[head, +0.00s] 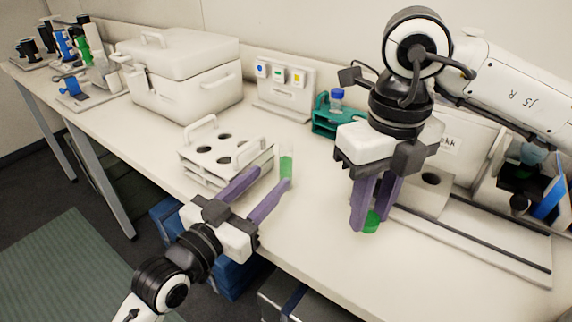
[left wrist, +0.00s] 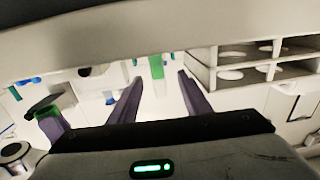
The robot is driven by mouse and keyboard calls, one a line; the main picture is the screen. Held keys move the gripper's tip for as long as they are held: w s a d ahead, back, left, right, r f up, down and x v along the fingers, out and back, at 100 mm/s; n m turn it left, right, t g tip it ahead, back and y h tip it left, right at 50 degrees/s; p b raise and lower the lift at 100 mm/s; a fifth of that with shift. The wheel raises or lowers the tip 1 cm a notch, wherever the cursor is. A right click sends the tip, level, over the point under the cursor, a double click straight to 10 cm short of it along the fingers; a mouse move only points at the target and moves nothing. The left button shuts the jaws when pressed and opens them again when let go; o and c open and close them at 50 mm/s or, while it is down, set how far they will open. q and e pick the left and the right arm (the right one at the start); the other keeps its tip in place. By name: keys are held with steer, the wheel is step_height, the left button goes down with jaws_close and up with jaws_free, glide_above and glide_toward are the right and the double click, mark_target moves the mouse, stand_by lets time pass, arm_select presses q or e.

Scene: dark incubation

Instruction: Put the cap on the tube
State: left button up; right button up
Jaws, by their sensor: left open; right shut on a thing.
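A clear tube with green contents (head: 286,166) stands upright beside the white rack, just past the fingertips of my left gripper (head: 272,177). That gripper is open, with its purple fingers spread and nothing between them. In the left wrist view the green tube (left wrist: 156,67) appears ahead, between the two finger directions. My right gripper (head: 370,214) is shut on a green cap (head: 371,224), which shows below its purple fingers. It is to the right of the tube. The green cap also shows at the left of the left wrist view (left wrist: 46,112).
The white rack (head: 190,165) with round holes stands left of the tube. A teal rack (head: 325,126) holds a blue-capped tube (head: 337,95). A white box (head: 185,90) and a panel (head: 282,105) stand behind. The bench front between the grippers is clear.

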mark_target(282, 170)
arm_select(q)
steer(key=shift+d+x, duration=0.2)
steer(key=shift+x, duration=2.4)
steer(key=shift+s+f, duration=0.15)
steer(key=shift+f, duration=0.05)
steer(key=shift+c, duration=0.2)
jaws_close()
